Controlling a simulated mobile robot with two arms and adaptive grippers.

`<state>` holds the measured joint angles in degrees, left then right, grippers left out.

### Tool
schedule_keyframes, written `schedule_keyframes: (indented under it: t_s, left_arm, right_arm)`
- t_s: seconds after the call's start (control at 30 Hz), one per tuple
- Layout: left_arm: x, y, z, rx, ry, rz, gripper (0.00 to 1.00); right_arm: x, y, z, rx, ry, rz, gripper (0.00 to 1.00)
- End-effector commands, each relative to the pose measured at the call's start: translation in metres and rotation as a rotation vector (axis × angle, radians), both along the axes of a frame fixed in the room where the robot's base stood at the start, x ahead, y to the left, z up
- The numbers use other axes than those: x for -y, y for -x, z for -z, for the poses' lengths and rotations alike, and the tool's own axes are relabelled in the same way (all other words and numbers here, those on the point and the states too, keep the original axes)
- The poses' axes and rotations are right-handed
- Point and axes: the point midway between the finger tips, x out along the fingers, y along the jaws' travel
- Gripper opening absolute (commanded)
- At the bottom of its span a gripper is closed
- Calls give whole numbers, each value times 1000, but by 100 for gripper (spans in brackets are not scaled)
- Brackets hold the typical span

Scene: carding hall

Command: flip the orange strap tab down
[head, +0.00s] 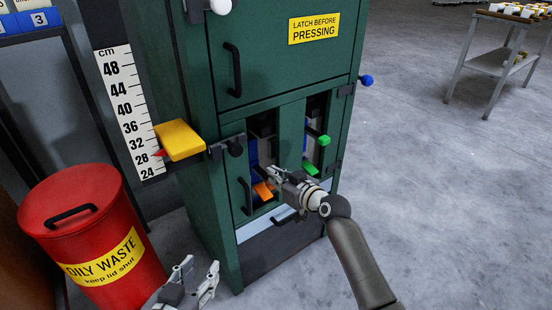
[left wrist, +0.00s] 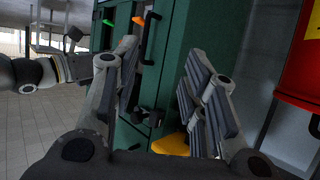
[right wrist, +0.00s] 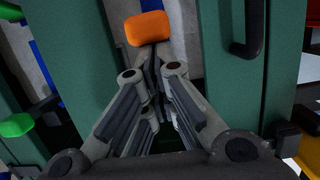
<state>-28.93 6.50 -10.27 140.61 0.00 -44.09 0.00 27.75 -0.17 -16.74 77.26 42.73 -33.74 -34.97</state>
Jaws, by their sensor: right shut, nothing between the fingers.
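The orange strap tab (head: 263,191) juts out from the left slot of the green cabinet. It shows at the top of the right wrist view (right wrist: 147,28) and small in the left wrist view (left wrist: 138,20). My right gripper (right wrist: 153,68) is shut and empty, its tips close to the tab. In the head view the right gripper (head: 272,174) appears just above the tab; I cannot tell whether they touch. My left gripper (head: 202,277) is open and empty, low in front of the cabinet and well away from the tab. Its spread fingers show in the left wrist view (left wrist: 162,75).
Green tabs (head: 310,167) stick out in the right slot. A yellow ledge (head: 180,140) juts from the cabinet's left side. Black handles (head: 233,70) stand out from the doors. A red oily-waste bin (head: 85,222) stands at left. Open floor lies to the right.

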Motion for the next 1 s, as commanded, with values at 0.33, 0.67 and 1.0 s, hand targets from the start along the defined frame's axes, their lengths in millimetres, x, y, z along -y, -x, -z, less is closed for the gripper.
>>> schedule_keyframes:
  t_s: [0.33,0.67,1.0]
  left_arm:
    - [15,-22,-58,329,81,21,40]
    - [20,-23,-96,520,130,32,40]
    - [20,-23,-97,526,131,33,40]
  right_arm:
    - [0,0,21,-2,1,0,0]
    - [0,0,30,-2,0,0,0]
    - [0,0,31,-4,2,0,0]
